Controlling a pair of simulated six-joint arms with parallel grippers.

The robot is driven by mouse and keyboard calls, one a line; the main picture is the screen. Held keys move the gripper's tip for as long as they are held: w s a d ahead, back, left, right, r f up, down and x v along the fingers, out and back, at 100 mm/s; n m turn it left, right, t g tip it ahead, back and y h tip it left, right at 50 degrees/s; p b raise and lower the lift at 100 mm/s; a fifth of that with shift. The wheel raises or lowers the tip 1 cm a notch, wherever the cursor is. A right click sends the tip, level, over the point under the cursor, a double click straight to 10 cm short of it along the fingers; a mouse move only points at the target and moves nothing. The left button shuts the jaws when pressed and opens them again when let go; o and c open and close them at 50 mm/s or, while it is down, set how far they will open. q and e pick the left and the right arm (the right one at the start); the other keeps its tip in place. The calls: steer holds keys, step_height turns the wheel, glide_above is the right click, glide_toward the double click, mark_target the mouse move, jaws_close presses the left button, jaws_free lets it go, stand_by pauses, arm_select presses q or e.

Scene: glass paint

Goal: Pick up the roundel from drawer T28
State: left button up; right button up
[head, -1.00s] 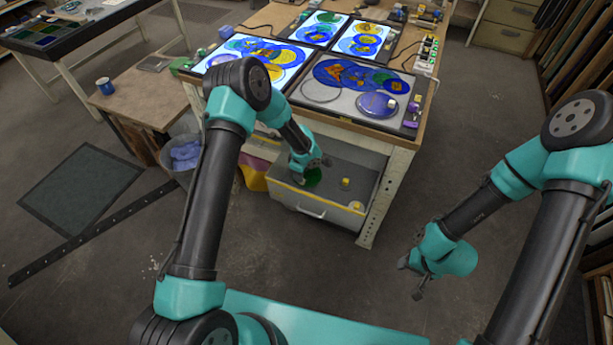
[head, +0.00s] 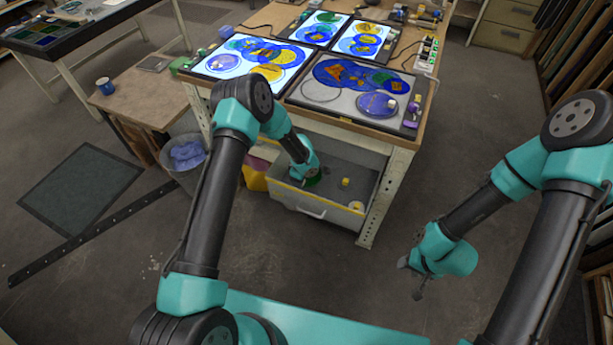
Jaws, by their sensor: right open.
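The open drawer (head: 316,208) under the worktable is grey with a yellow-edged front and a handle. A green round piece, seemingly the roundel (head: 315,181), lies inside at the left and is partly covered by my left wrist. My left gripper (head: 308,177) is down in the drawer at this green piece. Its fingers are too hidden and small to show whether they are open or whether they touch it. A small yellow block (head: 345,182) and a pale yellow round piece (head: 356,206) are also in the drawer. My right gripper (head: 412,277) is open and empty over the floor, right of the drawer.
The worktable (head: 409,137) above carries several glass panels with blue and yellow discs. A bin with blue cloth (head: 187,154) and a yellow container (head: 254,174) stand left of the drawer. The floor in front is clear.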

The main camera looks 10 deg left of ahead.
arm_select(q)
jaws_close()
steer(key=shift+r, duration=0.1)
stand_by(0.3)
step_height(320, 180, up, 10)
stand_by(0.5)
stand_by(0.3)
